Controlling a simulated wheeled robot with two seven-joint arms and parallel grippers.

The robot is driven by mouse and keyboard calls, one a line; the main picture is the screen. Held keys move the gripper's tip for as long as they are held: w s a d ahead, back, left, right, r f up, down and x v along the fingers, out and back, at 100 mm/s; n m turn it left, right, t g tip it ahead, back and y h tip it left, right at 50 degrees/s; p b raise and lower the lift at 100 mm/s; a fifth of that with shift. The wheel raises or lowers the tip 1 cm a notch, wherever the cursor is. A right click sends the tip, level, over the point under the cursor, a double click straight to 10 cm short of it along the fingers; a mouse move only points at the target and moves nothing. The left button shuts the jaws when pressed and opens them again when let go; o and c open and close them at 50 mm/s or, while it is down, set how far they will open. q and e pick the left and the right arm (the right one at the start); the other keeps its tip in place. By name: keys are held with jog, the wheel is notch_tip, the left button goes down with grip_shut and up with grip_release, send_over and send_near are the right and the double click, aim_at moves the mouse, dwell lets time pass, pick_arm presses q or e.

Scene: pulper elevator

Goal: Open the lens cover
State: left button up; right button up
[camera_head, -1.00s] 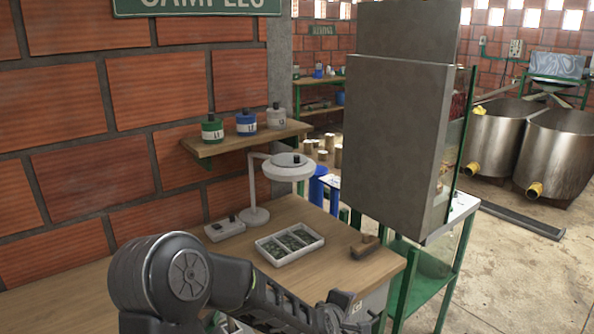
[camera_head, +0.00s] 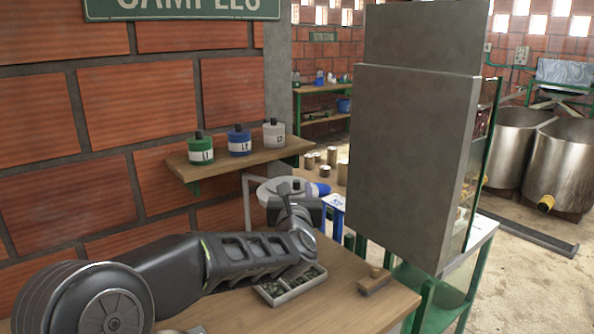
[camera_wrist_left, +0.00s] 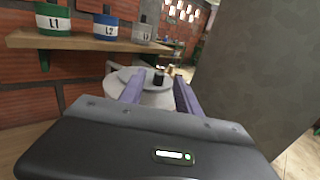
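The white magnifier lamp (camera_head: 262,191) stands on the wooden bench, its round head partly hidden behind my left gripper. The lens cover is a pale disc on top of the head with a small dark knob (camera_wrist_left: 158,77). My left gripper (camera_head: 299,190) is raised at the lamp head. In the left wrist view, its two fingers (camera_wrist_left: 157,84) are apart, with the knob showing between and beyond them. Nothing is held, and I cannot tell how far the fingertips are from the knob. The cover appears to lie flat on the lamp. My right gripper is not in view.
A wall shelf (camera_head: 245,164) with green, blue and white labelled bottles is left of and above the lamp. A large grey panel (camera_head: 408,150) stands to the right. A sample tray (camera_head: 290,287) and a wooden brush-like block (camera_head: 374,281) lie on the bench.

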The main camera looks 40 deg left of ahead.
aim_at(297, 181)
pick_arm(q)
jog(key=shift+w+a+f, duration=0.3)
jog(key=shift+w+f, duration=0.05)
jog(key=shift+w, duration=0.1)
jog(key=shift+s+d+r, duration=0.15)
jog(key=shift+s+r, duration=0.05)
jog(key=shift+p+x, duration=1.45)
jog(key=shift+x, duration=2.55)
jog(key=shift+f, duration=0.15)
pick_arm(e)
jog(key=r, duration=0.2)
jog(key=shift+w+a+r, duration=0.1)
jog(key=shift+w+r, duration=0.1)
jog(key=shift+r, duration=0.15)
pick_arm(q)
jog(key=shift+c, duration=0.4)
grip_shut()
